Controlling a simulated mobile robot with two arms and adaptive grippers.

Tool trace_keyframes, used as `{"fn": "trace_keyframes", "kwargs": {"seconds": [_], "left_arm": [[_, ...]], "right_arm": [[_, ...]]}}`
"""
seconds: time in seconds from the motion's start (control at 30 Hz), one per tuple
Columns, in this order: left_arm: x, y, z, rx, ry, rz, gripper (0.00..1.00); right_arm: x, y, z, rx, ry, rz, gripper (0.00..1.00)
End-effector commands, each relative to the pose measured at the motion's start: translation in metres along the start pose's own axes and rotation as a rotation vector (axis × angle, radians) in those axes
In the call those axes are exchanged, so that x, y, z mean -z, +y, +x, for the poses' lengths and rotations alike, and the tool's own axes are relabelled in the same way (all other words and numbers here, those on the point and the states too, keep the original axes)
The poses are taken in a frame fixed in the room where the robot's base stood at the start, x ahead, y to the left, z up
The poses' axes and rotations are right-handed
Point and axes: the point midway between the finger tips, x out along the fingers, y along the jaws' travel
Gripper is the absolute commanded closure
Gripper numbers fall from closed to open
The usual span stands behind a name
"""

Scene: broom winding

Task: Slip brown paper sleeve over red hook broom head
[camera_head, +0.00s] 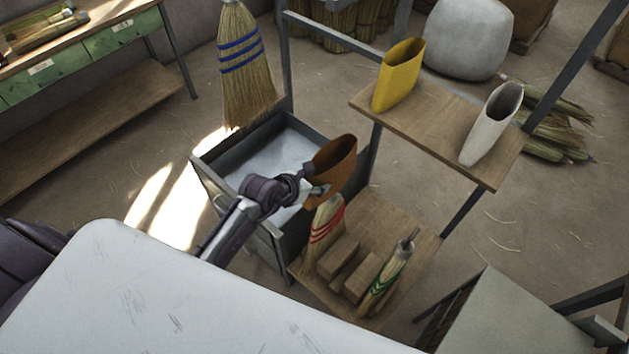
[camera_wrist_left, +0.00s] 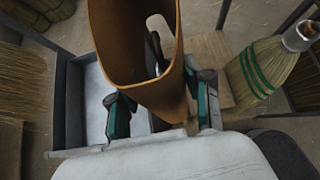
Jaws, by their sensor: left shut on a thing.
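The brown paper sleeve (camera_head: 338,165) is held upright and slightly tilted by my left gripper (camera_head: 318,190), above the lower shelf. In the left wrist view the sleeve (camera_wrist_left: 160,98) fills the upper middle, between the fingers of my left gripper (camera_wrist_left: 160,108). A dark, curved piece shows inside its opening; I cannot tell what it is. The broom head with red bands (camera_head: 326,232) stands just below the sleeve in the head view. Its top is hidden behind the gripper and sleeve, so I cannot tell whether they touch. My right gripper is not in view.
A green-banded broom head (camera_head: 385,280) leans beside wooden blocks (camera_head: 340,258) on the lower shelf (camera_head: 408,232). Yellow (camera_head: 396,75) and white (camera_head: 490,125) sleeves stand on the upper shelf (camera_head: 440,120). A blue-banded broom (camera_head: 246,75) hangs above a metal bin (camera_head: 215,160).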

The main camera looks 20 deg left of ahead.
Motion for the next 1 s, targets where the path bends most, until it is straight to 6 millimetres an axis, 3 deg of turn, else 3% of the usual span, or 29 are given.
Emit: {"fn": "trace_keyframes", "kwargs": {"seconds": [1.0], "left_arm": [[0.032,0.000,0.027,0.000,0.000,0.000,0.73]], "right_arm": [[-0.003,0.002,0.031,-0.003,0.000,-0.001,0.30]]}}
